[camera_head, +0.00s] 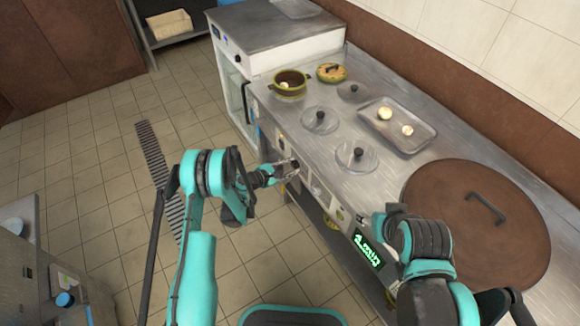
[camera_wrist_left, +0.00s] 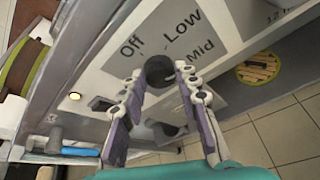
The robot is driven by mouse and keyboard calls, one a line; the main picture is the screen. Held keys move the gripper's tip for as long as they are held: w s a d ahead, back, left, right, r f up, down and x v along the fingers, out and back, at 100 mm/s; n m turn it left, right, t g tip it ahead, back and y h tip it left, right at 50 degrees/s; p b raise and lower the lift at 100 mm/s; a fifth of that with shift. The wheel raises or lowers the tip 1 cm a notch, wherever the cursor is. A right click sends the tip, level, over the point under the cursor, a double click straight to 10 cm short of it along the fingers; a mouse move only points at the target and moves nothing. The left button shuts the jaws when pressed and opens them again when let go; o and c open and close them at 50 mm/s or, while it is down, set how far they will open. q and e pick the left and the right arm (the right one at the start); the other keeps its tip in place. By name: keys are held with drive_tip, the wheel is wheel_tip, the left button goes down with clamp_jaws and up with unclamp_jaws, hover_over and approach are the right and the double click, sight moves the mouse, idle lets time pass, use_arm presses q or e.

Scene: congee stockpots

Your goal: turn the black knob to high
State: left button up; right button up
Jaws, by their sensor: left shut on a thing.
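The black knob (camera_wrist_left: 160,71) sits on the grey front panel of the counter, beside the printed words Off, Low and Mid. No High label shows in the left wrist view. My left gripper (camera_wrist_left: 158,76) is shut on the knob, with one fingertip on each side of it. In the head view my left gripper (camera_head: 291,166) reaches the counter's front panel, and the knob is too small to make out clearly. Which label the knob points to cannot be read surely. My right arm shows at the lower right of the head view, but its gripper does not show.
The steel counter bears a large brown lid (camera_head: 476,235), a tray (camera_head: 398,139) with pale round items, several pot lids and an olive pot (camera_head: 290,83). A green lit display (camera_head: 368,250) is on the front panel. Tiled floor (camera_head: 110,180) lies open to the left.

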sight(298, 147)
idle(0.4)
use_arm(q)
drive_tip(key=o, duration=1.2)
drive_tip(key=shift+c, duration=0.2)
wheel_tip(298, 147, up, 10)
